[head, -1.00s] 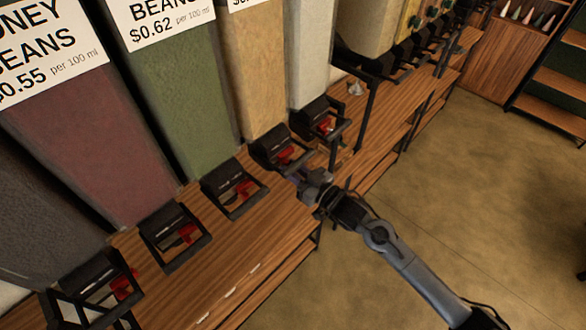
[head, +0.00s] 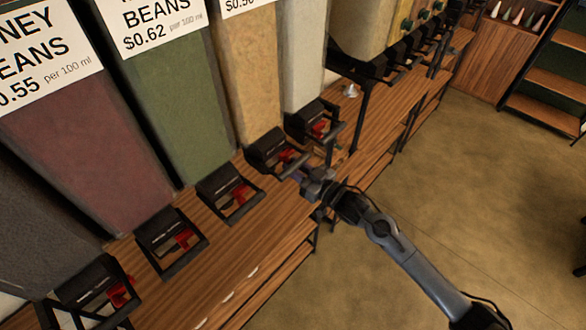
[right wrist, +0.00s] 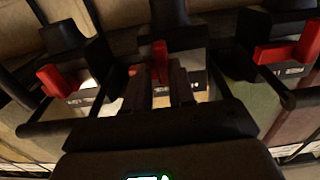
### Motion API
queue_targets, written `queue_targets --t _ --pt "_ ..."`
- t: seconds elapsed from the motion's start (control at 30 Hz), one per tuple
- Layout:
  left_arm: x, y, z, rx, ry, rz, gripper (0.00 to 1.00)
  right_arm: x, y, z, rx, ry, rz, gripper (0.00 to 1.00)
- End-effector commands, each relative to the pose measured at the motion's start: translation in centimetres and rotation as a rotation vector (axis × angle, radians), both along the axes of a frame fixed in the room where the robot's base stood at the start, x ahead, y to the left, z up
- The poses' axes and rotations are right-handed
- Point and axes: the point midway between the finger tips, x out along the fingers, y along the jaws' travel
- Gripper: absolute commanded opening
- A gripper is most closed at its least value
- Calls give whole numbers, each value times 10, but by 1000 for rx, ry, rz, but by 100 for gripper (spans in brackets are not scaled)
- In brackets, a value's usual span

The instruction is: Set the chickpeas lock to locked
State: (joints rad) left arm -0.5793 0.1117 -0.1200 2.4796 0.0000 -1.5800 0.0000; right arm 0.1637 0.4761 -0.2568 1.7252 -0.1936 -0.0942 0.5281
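The tan bin (head: 245,75) has a black dispenser (head: 272,150) with a red lock lever (head: 288,155) at its foot. Its name is cut off at the top, so I cannot read whether it says chickpeas. My right gripper (head: 300,177) is at the front of this dispenser. In the right wrist view, a red lever (right wrist: 160,58) points up in the middle, in line with the two dark fingers of the gripper (right wrist: 160,88). A narrow gap shows between the fingers. I cannot tell whether they touch the lever. My left gripper is out of view.
Dispensers with red levers stand on both sides: the green bin's (head: 228,190) and the white bin's (head: 315,122). Their black frames jut over the wooden shelf (head: 215,265). In the wrist view, neighbouring levers show left (right wrist: 55,80) and right (right wrist: 290,50). The floor (head: 450,190) is open.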

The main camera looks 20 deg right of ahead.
Motion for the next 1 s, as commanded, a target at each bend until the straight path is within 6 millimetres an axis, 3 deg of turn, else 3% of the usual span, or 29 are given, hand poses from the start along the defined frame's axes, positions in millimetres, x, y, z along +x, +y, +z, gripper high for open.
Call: queue_targets --t 0.03,0.1,0.53,1.0 --pt "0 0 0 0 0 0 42 0 -1 -1 0 1 -2 31" --pt "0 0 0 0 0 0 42 0 -1 -1 0 1 -1 41" --pt "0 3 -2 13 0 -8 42 -7 -2 -2 0 2 2 42" --pt "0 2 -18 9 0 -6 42 -73 -32 -3 -2 2 1 42"
